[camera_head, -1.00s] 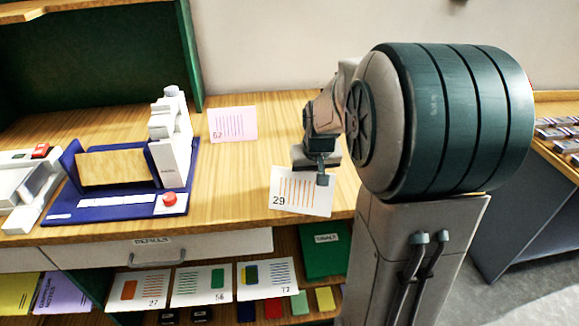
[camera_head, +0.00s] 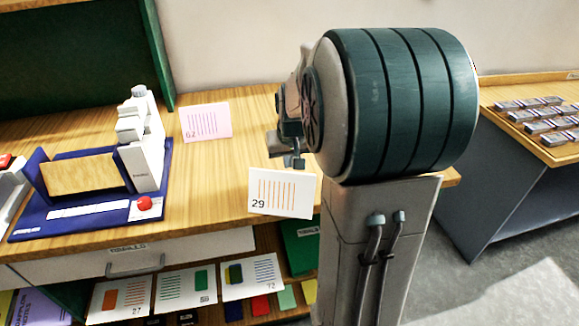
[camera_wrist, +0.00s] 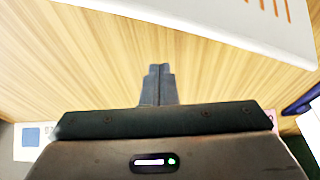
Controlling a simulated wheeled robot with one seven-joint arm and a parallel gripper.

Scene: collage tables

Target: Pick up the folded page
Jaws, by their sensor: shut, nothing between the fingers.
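A white page marked 29 (camera_head: 283,194) with orange lines stands tilted at the front edge of the wooden table. A pink page marked 62 (camera_head: 206,123) with thin lines stands farther back, to the left. I cannot tell for sure which one is the folded page. My gripper (camera_head: 295,163) is shut and empty, just above and behind the top edge of page 29 in the head view. In the wrist view my shut fingers (camera_wrist: 159,84) point over bare wood, and part of page 29 (camera_wrist: 215,22) shows across the top right, apart from them.
A dark blue stand with a white device (camera_head: 142,140) is on the table's left. Several cards, such as card 72 (camera_head: 249,276), lie on the shelf below the drawer (camera_head: 140,258). A side table at right bears several small blocks (camera_head: 540,125). Bare wood lies between the pages.

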